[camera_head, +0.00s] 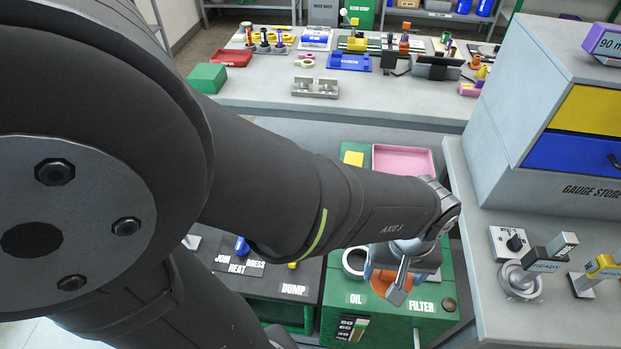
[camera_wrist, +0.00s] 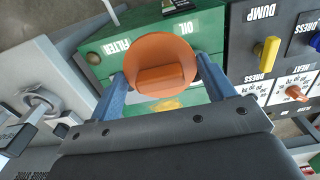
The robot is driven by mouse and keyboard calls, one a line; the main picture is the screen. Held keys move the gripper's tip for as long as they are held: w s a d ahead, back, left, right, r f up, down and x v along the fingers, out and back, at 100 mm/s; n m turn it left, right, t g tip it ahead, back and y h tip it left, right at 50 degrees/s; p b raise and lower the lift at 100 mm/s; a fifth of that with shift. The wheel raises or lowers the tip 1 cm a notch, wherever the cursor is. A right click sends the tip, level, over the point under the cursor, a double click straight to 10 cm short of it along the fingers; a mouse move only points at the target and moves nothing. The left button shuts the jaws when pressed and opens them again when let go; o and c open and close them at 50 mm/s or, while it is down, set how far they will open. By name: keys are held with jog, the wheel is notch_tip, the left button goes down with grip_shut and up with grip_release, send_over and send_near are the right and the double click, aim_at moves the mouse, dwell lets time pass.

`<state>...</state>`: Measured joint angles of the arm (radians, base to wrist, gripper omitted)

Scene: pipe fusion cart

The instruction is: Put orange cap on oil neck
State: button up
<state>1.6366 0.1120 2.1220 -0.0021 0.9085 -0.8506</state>
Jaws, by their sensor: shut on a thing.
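The orange cap (camera_wrist: 160,52) is a round disc with a raised grip bar, held between the two blue-grey fingers of my gripper (camera_wrist: 163,80) in the wrist view. In the head view the cap (camera_head: 380,284) shows partly behind my gripper (camera_head: 398,283), over the top of the green OIL/FILTER cabinet (camera_head: 385,322). A pale ring (camera_head: 352,262), which looks like the oil neck, stands behind the OIL label, just left of my gripper. My gripper partly covers it. In the wrist view I cannot make out the neck. The exact gap between cap and cabinet is unclear.
The grey gauge store (camera_head: 545,135) and lever fixtures (camera_head: 520,280) stand on the right bench. A pink tray (camera_head: 403,160) lies behind the gripper, with a cluttered bench beyond.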

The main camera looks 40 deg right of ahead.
jog(key=shift+w+d+f, duration=0.45)
jog(key=shift+w+f, duration=1.2)
jog(key=shift+f, duration=0.05)
jog(key=shift+w+d+f, duration=0.45)
jog(key=shift+w+f, duration=1.25)
jog(key=shift+w+d+f, duration=0.45)
jog(key=shift+w+f, duration=1.2)
jog(key=shift+f, duration=0.05)
jog(key=shift+f, duration=0.1)
jog(key=o, duration=0.5)
jog(key=shift+f, duration=0.15)
jog(key=o, duration=0.5)
notch_tip(320, 180, up, 13)
jog(key=shift+f, duration=0.2)
jog(key=shift+f, duration=0.1)
